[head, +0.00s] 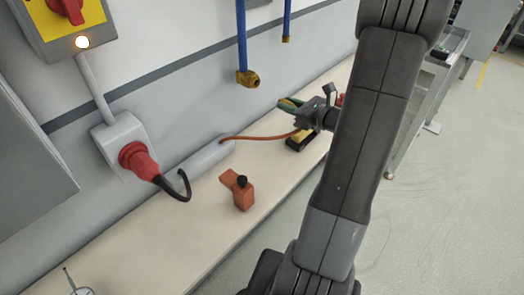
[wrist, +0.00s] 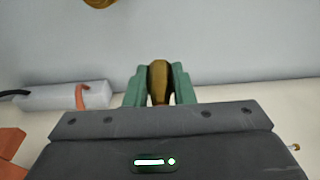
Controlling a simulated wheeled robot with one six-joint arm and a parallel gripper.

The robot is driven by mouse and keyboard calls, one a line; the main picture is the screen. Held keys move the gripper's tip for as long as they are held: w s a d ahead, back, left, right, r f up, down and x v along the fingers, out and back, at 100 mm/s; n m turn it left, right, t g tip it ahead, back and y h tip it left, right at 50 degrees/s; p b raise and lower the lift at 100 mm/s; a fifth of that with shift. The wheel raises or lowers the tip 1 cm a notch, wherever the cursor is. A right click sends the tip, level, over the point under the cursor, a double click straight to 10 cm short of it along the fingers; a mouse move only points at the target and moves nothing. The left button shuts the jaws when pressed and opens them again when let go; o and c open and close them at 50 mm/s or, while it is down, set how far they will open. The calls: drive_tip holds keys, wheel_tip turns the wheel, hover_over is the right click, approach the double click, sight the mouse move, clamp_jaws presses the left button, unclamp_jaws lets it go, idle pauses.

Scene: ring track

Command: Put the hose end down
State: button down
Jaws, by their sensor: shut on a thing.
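The hose end shows in the wrist view as a brass-coloured fitting (wrist: 159,80) between the two green fingers of my gripper (wrist: 160,72). The fingers are shut on it from both sides. In the head view my gripper (head: 289,104) is over the far part of the bench, its green fingers pointing left toward the wall. The orange-red hose (head: 262,138) runs from a grey cylinder (head: 206,156) at the wall to beneath my gripper. The fitting itself cannot be made out in the head view.
The beige bench (head: 150,243) runs along the wall. A black-and-yellow object (head: 300,141) sits under my gripper. An orange block with a black knob (head: 242,192) stands nearer. Blue pipes with brass ends (head: 248,78) hang above. The near bench top is mostly clear.

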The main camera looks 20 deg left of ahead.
wheel_tip(320, 180, down, 10)
drive_tip(key=shift+r, duration=0.2)
idle(0.3)
drive_tip(key=shift+s+f+b, duration=0.1)
drive_tip(key=shift+b, duration=0.25)
drive_tip(key=shift+s+f+b, duration=0.1)
drive_tip(key=shift+f+b, duration=0.45)
drive_tip(key=c, duration=1.2)
unclamp_jaws()
drive_tip(key=shift+s+f, duration=0.1)
drive_tip(key=shift+s, duration=0.05)
drive_tip(key=shift+c, duration=0.2)
